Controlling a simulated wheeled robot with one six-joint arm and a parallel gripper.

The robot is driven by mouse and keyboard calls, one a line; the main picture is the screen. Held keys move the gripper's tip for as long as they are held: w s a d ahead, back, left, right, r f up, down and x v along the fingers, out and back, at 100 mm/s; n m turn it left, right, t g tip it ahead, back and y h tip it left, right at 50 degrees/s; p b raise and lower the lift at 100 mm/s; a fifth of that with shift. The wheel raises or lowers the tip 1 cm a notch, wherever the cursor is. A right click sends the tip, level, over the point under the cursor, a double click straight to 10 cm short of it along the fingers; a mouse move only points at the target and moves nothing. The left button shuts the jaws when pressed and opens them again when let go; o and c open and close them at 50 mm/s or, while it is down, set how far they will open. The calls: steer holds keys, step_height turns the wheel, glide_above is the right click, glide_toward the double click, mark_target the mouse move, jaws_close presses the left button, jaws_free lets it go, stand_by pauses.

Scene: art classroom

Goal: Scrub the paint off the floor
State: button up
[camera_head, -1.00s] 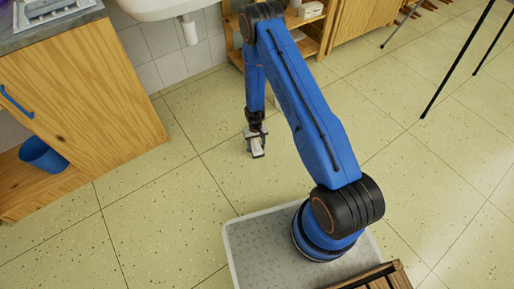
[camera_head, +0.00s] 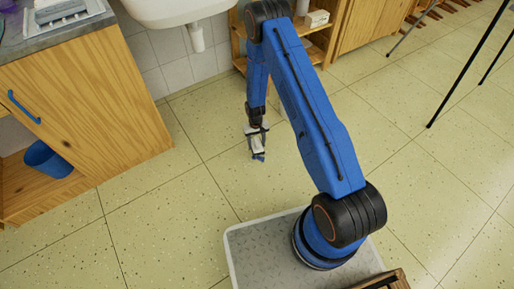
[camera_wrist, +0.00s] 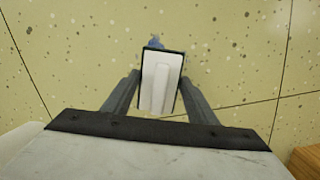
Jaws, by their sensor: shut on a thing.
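My gripper (camera_head: 256,130) is shut on a white block-shaped scrubber (camera_head: 257,144) with a dark edge, low over the speckled yellow floor. In the wrist view the scrubber (camera_wrist: 161,82) sits between the two grey fingers, its pale ridged back facing the camera. A small blue paint patch (camera_wrist: 155,43) shows on the floor just past the scrubber's far end. A bit of the blue paint (camera_head: 259,157) also shows just below the scrubber in the head view. The scrubber covers the rest of that spot, and I cannot tell whether it touches the floor.
A wooden cabinet (camera_head: 85,110) with a blue bucket (camera_head: 47,160) in its lower opening stands at left. A white sink (camera_head: 175,8) and wooden shelves (camera_head: 318,38) are at the back. Thin dark legs (camera_head: 460,70) stand at right. The floor around my gripper is clear.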

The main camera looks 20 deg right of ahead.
mark_target(257, 142)
steer(key=shift+r, duration=1.7)
steer(key=d+r, duration=0.3)
steer(key=r, duration=0.6)
steer(key=w+d+r, duration=0.1)
steer(key=d+r, duration=0.2)
steer(key=r, duration=0.6)
steer(key=shift+w+d+r, duration=0.15)
steer(key=shift+w+r, duration=0.05)
steer(key=shift+r, duration=0.05)
